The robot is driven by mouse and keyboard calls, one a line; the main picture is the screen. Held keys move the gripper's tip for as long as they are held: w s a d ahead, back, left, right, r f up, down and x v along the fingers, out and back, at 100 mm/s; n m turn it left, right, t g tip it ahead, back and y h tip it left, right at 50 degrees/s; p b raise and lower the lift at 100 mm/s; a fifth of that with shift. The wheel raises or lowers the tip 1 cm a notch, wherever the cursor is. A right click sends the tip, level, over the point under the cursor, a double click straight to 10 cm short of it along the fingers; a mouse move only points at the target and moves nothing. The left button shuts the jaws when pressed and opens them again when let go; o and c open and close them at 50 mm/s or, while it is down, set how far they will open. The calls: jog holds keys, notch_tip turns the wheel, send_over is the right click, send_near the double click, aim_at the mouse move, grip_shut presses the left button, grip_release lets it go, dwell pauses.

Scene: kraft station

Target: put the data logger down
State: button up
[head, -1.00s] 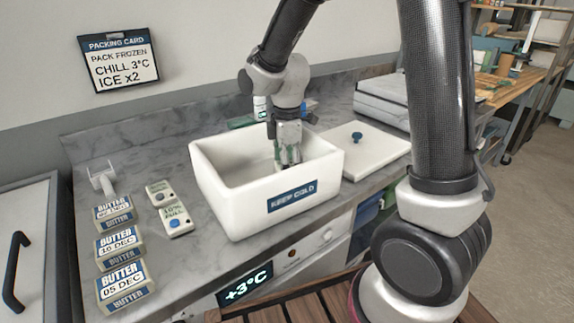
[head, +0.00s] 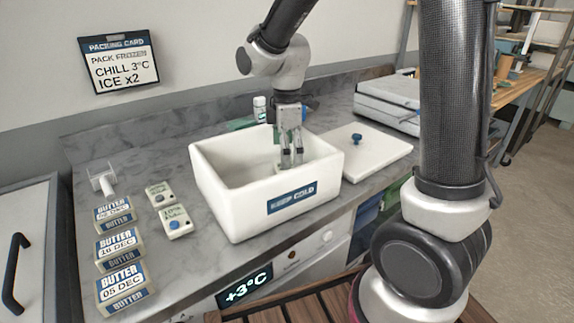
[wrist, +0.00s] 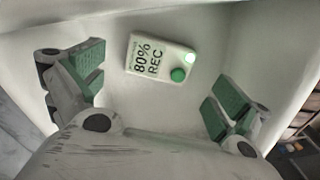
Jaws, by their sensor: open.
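A white data logger (wrist: 160,57) marked "80% REC" with a green button lies face up on the floor of the white "KEEP COLD" box (head: 226,205), as the wrist view shows. My gripper (head: 291,160) is over the inside of the box, toward its right end. In the wrist view my gripper (wrist: 157,88) has its green-padded fingers wide apart with nothing between them. The logger lies apart from both fingers. In the head view the box's front wall and my fingers hide most of the box floor near the logger.
Two similar devices (head: 160,194) (head: 176,221) lie on the counter left of the box, beside several butter packs (head: 122,245). A white lid (head: 372,158) with a blue knob lies to the right. A small white bottle (head: 260,108) stands behind the box.

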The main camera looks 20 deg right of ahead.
notch_tip(320, 180, up, 8)
jog(key=s+d+r+m, duration=0.1)
jog(key=s+d+m, duration=0.1)
jog(key=s+d, duration=0.1)
jog(key=s+d+r+m+t, duration=0.1)
jog(key=s+d+r+m, duration=0.1)
jog(key=s+d+m, duration=0.1)
jog(key=s+d+r+m+t, duration=0.1)
jog(key=s+d+m, duration=0.1)
jog(key=s, duration=0.1)
jog(key=shift+d+r+m, duration=0.3)
jog(key=shift+d+r, duration=0.05)
jog(key=shift+d, duration=0.05)
jog(key=s+d+m+t, duration=0.2)
jog(key=s+d+m, duration=0.3)
jog(key=s+m, duration=0.3)
jog(key=shift+s+d+f+m, duration=0.2)
jog(key=shift+s+m, duration=0.1)
jog(key=shift+s, duration=0.8)
